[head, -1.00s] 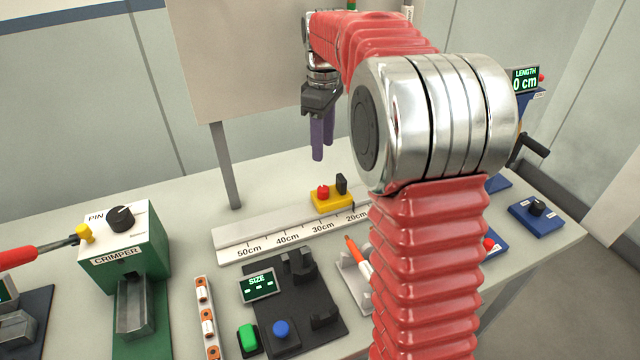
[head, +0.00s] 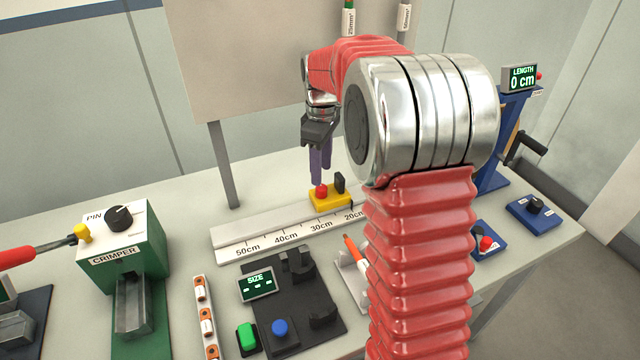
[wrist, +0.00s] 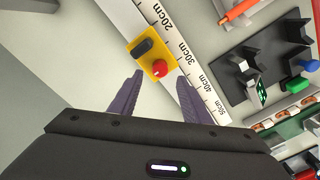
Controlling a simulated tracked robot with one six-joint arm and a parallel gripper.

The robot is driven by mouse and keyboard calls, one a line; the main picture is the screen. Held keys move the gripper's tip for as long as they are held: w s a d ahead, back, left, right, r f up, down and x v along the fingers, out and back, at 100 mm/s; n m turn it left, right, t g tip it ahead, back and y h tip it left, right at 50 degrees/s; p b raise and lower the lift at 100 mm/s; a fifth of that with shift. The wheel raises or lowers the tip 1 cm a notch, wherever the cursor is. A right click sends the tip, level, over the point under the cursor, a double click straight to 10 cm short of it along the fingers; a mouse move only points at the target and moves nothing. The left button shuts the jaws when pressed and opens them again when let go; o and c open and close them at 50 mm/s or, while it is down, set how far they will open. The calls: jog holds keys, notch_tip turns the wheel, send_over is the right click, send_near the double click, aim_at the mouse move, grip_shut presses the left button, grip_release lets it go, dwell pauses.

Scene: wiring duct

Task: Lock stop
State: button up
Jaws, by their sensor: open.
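The stop is a yellow block (head: 331,202) with a red button (head: 321,191) and a black lever (head: 340,182) on top. It sits on the white length rail (head: 262,239), between the 20cm and 30cm marks. In the wrist view the yellow block (wrist: 148,61) lies ahead of my fingertips, with its red button (wrist: 159,68) nearer than the black lever (wrist: 142,47). My gripper (head: 321,180) points down just above and behind the stop in the head view. In the wrist view my gripper (wrist: 160,80) has its purple fingers apart, with nothing between them. I cannot tell if they touch the stop.
A black size gauge (head: 300,310) with blue and green buttons stands in front of the rail. An orange-tipped tool (head: 355,252) lies in a holder beside it. The green crimper (head: 125,250) is at left, and a blue length display stand (head: 520,78) at right. A panel post (head: 224,165) stands behind.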

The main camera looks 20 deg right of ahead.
aim_at(321, 187)
notch_tip(321, 187, down, 6)
jog(key=shift+r, duration=0.1)
jog(key=shift+c, duration=0.5)
jog(key=c, duration=0.9)
jog(key=shift+a, duration=0.15)
jog(key=shift+c, duration=0.2)
